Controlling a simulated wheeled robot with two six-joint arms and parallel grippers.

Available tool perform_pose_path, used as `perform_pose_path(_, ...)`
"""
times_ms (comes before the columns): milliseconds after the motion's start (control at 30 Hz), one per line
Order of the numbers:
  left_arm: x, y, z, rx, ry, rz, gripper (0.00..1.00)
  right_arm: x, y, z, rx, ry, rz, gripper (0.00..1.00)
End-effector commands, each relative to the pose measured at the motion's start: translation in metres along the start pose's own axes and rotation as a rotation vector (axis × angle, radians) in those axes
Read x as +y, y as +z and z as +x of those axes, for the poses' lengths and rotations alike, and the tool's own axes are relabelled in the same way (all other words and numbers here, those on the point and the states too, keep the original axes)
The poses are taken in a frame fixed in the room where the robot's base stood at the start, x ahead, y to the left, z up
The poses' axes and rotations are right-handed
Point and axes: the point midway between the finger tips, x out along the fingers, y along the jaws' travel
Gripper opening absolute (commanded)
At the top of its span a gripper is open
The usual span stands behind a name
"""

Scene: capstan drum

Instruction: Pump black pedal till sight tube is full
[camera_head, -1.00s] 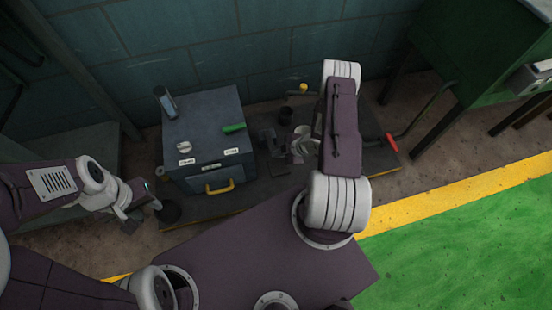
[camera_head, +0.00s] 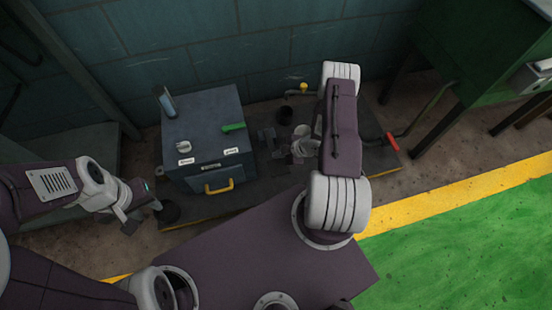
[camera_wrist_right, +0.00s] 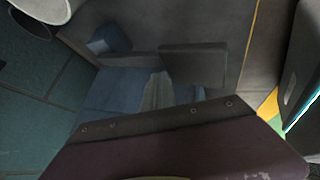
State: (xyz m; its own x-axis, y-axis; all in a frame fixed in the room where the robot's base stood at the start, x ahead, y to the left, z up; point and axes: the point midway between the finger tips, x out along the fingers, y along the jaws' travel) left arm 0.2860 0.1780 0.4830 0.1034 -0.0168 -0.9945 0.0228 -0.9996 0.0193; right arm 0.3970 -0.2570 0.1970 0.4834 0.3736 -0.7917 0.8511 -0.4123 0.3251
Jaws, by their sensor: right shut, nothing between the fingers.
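The sight tube (camera_head: 165,101) stands, tilted in the picture, at the back left of the blue-grey cabinet (camera_head: 205,100) in the head view. I cannot make out its fill level. A dark flat plate, which looks like the black pedal (camera_head: 277,153), is right of the cabinet; a dark plate also shows in the right wrist view (camera_wrist_right: 195,65). My right gripper (camera_head: 268,136) is shut and low beside this plate, partly hidden by my arm. I cannot tell whether they touch. My left gripper (camera_head: 138,222) hangs left of the cabinet, away from the pedal; its jaw gap is unclear.
The cabinet carries a green handle (camera_head: 233,127), a pale knob (camera_head: 184,146) and a yellow handle (camera_head: 218,187). A black cup-like thing (camera_head: 285,115) and a yellow-topped valve (camera_head: 303,88) are near the wall. A red-handled lever (camera_head: 391,140) lies right of my arm.

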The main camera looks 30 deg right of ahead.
Motion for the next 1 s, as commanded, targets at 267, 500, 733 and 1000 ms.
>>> perform_pose_path(267,-0.0001,0.0003,0.0028,0.000,0.000,0.000,0.36,-0.0025,0.0023,0.0029,-0.001,-0.001,0.001,0.00)
perform_pose_path(500,-0.0001,0.0005,0.0048,0.000,0.000,0.000,0.36,-0.0044,0.0038,0.0050,-0.001,-0.002,0.001,0.00)
perform_pose_path(733,-0.0001,0.0007,0.0067,0.000,0.000,0.000,0.36,-0.0060,0.0052,0.0070,-0.001,-0.003,0.001,0.00)
perform_pose_path(1000,-0.0002,0.0009,0.0089,0.000,0.000,0.000,0.36,-0.0079,0.0069,0.0093,-0.001,-0.003,0.001,0.00)
